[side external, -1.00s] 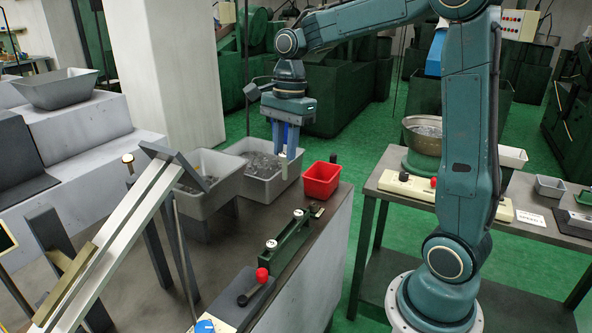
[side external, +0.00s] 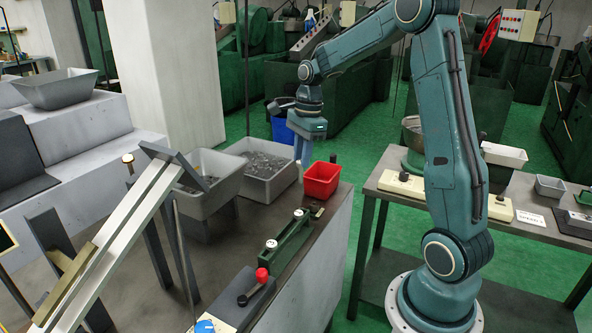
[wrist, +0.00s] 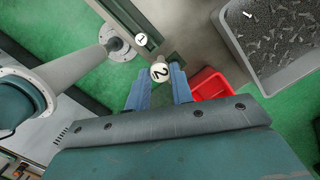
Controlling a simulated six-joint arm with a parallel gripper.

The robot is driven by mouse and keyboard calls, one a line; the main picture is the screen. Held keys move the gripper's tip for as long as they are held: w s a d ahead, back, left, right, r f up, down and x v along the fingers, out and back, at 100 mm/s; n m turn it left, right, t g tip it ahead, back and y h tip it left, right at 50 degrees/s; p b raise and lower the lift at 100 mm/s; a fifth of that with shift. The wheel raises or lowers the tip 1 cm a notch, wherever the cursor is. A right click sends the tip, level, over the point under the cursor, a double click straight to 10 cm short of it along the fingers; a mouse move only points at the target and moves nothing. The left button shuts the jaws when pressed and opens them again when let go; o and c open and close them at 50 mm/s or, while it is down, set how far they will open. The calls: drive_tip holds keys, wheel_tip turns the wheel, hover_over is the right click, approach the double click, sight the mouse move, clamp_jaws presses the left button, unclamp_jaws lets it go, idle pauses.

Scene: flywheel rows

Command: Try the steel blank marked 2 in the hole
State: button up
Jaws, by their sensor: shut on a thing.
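My gripper (side external: 302,158) hangs above the far end of the bench, near the red bin. In the wrist view its blue fingers (wrist: 158,88) are shut on a pale round steel blank marked 2 (wrist: 160,72). The blank is held at the fingertips, its number facing the camera. A similar round piece marked 1 (wrist: 141,40) sits on the long green fixture (wrist: 125,15). In the side view the fixture (side external: 290,240) carries two pale round tops. I cannot clearly pick out the hole in either view.
The red bin (side external: 321,180) stands beside the far end of the fixture. A grey bin of metal bits (side external: 262,165) is left of it, with another grey bin further left. A sloping metal chute (side external: 125,235) rises at the left. A red-knobbed lever (side external: 262,275) is at the front.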

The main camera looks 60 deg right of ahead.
drive_tip(key=s+d+f+m, duration=0.1)
drive_tip(key=d+f+m, duration=0.1)
drive_tip(key=d+f, duration=0.2)
drive_tip(key=shift+d+f, duration=0.25)
drive_tip(key=shift+d, duration=1)
drive_tip(key=shift+s+f, duration=0.1)
drive_tip(key=shift+f, duration=0.1)
drive_tip(key=shift+f, duration=2.45)
drive_tip(key=shift+f, duration=0.5)
drive_tip(key=shift+r, duration=0.4)
drive_tip(key=shift+r, duration=0.35)
drive_tip(key=shift+r, duration=0.35)
drive_tip(key=shift+r, duration=0.35)
